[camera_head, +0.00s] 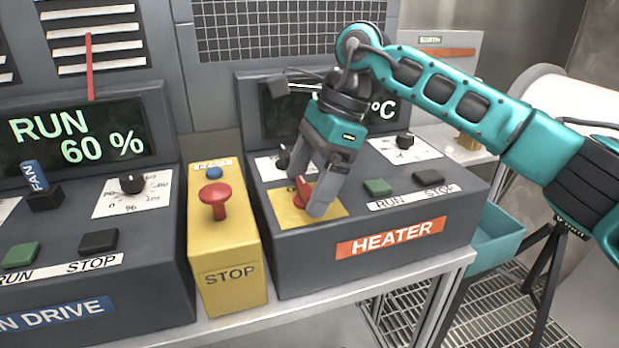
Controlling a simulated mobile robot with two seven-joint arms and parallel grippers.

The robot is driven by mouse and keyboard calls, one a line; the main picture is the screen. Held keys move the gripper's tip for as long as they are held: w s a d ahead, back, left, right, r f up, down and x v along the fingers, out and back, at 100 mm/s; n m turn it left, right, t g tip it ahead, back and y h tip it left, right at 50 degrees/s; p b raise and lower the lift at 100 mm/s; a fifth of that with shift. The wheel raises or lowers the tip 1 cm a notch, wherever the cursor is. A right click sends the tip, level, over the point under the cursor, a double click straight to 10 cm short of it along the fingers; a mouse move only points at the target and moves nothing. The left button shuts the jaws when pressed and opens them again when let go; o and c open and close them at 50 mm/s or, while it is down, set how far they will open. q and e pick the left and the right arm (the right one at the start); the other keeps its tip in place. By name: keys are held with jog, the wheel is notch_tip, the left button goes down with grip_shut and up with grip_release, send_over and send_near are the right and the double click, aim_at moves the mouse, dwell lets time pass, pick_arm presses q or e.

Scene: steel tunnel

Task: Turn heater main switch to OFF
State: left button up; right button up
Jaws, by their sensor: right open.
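The heater panel (458,236) is a dark grey console with an orange HEATER label, standing right of the yellow stop box. Its main switch is a red handle (301,187) on a yellow plate (287,216). My right gripper (311,205) reaches down from above with open fingers at the red handle. The fingers hide part of the handle and plate, so I cannot tell the handle's exact position or whether they touch it. The heater display is partly hidden behind my right arm; only "°C" shows. My left gripper is not in view.
The yellow stop box (230,255) with a red mushroom button (215,200) stands just left of the heater panel. The fan drive panel (150,290) is further left, showing RUN 60 %. Green (377,187) and black (428,177) buttons sit right of the gripper. A teal bin (497,240) is at right.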

jog(key=v, duration=1.3)
jog(key=shift+f, duration=0.1)
